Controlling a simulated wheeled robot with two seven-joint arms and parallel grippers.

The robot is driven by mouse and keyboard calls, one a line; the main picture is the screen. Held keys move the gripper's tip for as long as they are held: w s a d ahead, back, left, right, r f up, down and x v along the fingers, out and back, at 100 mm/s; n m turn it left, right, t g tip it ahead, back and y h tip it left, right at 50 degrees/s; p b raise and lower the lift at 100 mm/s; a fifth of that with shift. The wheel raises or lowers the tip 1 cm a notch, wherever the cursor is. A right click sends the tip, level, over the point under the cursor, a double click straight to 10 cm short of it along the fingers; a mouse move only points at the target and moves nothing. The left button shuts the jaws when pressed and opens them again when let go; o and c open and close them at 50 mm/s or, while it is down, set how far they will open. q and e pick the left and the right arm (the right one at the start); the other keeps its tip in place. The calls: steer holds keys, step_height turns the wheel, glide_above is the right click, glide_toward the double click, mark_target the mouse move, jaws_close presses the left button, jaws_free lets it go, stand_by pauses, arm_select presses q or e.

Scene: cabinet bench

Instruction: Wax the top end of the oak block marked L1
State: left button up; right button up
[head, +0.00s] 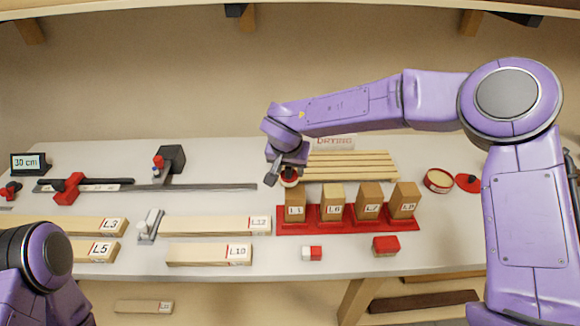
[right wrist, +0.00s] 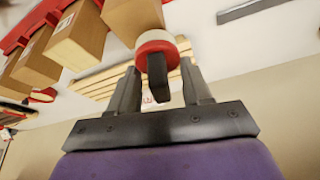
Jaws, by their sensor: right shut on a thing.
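The oak block marked L1 (head: 295,207) stands upright at the left end of a red rack (head: 345,227), in a row with other labelled blocks. My right gripper (head: 287,168) is just behind and above L1. It is shut on the dark handle of a round applicator (head: 289,182) with a red rim and pale pad. In the right wrist view the applicator (right wrist: 157,45) sits between the fingers (right wrist: 157,78), its pad at the end of a block (right wrist: 133,18). I cannot tell if pad and wood touch. My left gripper is out of view; only its arm shows.
A round red tin (head: 438,181) and red lid (head: 467,183) are at the right. Pale strips (head: 350,165) lie behind the rack near a "DRYING" sign (head: 335,143). A red-white block (head: 312,253) and red block (head: 385,246) lie in front. Boards and a clamp (head: 150,225) occupy the left.

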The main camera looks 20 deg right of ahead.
steer(key=shift+s+r, duration=0.2)
steer(key=shift+s, duration=0.25)
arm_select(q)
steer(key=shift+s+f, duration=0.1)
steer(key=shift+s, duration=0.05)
arm_select(e)
steer(key=shift+w+f, duration=0.15)
steer(key=shift+w, duration=0.05)
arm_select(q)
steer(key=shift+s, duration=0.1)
arm_select(e)
steer(key=shift+s+f, duration=0.1)
steer(key=shift+f, duration=0.05)
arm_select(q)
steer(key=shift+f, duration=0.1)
arm_select(e)
steer(key=shift+f, duration=0.8)
